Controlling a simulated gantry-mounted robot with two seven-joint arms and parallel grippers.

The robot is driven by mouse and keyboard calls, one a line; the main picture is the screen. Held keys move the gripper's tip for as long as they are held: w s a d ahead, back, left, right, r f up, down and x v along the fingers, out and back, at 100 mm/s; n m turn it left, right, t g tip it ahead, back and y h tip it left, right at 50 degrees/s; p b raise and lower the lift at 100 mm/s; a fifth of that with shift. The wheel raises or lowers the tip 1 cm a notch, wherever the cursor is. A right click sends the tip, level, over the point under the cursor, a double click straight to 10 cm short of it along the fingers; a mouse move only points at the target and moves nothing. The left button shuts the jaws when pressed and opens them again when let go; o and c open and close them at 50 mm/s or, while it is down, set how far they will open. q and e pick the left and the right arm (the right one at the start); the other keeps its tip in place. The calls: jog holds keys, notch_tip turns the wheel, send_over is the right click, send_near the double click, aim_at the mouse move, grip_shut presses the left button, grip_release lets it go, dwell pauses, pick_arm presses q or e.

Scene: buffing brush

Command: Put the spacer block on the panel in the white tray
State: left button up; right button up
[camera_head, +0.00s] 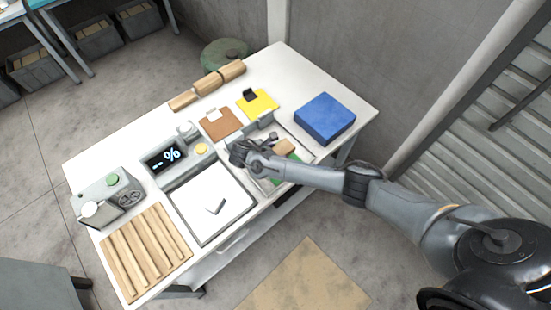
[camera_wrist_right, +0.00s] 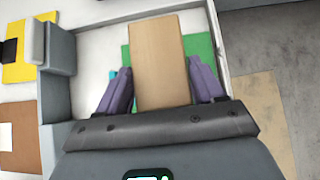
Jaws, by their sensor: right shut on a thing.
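The spacer block looks like the tan wooden block (camera_wrist_right: 158,48), seen between the fingers of my right gripper (camera_wrist_right: 160,68) in the right wrist view. My right gripper is shut on it. In the head view, the block (camera_head: 284,146) shows beside the right gripper (camera_head: 272,147), over the white tray. The green panel (camera_wrist_right: 200,47) lies in the white tray (camera_wrist_right: 90,55), below and behind the block. I cannot tell whether the block touches the panel. The arm hides part of the tray and panel in the head view. My left gripper is not in view.
A blue box (camera_head: 325,118) stands right of the tray. A yellow board (camera_head: 258,104) and a brown board (camera_head: 220,122) lie behind it. A white pad (camera_head: 212,203), a display unit (camera_head: 168,157) and a slatted wooden rack (camera_head: 145,252) are to the left.

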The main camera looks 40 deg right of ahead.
notch_tip(320, 180, down, 4)
jog(key=shift+r+b, duration=0.2)
jog(key=shift+b, duration=0.25)
jog(key=shift+f, duration=0.25)
jog(key=o, duration=1.1)
jog(key=shift+f, duration=0.1)
jog(key=shift+c, duration=0.2)
